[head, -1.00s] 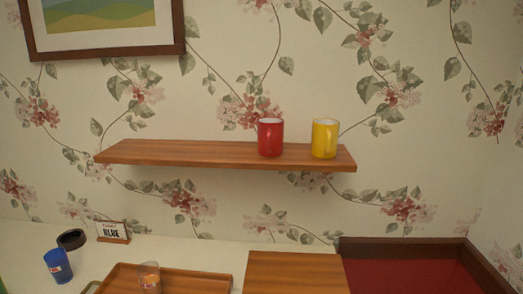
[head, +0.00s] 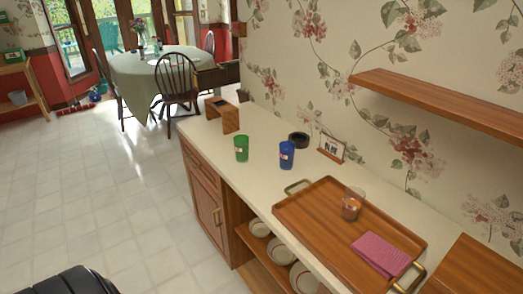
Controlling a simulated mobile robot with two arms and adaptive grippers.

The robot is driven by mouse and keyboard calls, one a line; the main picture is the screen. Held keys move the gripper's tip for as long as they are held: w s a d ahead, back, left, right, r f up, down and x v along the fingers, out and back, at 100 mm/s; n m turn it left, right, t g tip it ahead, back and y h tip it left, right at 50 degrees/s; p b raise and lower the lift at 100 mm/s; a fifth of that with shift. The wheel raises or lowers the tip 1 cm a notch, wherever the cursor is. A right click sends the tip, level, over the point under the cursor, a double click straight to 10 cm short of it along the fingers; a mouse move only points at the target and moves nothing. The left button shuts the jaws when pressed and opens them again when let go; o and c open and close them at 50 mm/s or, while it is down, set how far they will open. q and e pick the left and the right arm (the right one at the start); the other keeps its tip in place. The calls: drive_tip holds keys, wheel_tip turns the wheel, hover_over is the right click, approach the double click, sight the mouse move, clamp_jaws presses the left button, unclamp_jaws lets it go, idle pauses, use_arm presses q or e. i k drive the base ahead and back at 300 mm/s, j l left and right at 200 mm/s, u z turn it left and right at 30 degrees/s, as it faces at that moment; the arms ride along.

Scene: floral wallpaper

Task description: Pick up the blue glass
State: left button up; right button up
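The blue glass (head: 287,154) stands upright on the cream countertop (head: 262,178), with a small label on its side. A green glass (head: 241,148) stands to its left, near the counter's front edge. A small sign (head: 331,148) stands to the right of the blue glass, and its lettering is too small to read surely now. Neither gripper shows clearly. A dark rounded part of my own body is at the bottom left.
A wooden tray (head: 316,222) with brass handles holds a clear glass (head: 352,204) and a folded pink cloth (head: 381,255). A black round dish (head: 298,139) sits behind the blue glass. A wooden shelf (head: 440,102) juts from the wall. Tiled floor (head: 110,195) is open at left.

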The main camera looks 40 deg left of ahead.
sight(287, 156)
drive_tip(key=k+u, duration=0.1)
drive_tip(key=u, duration=0.85)
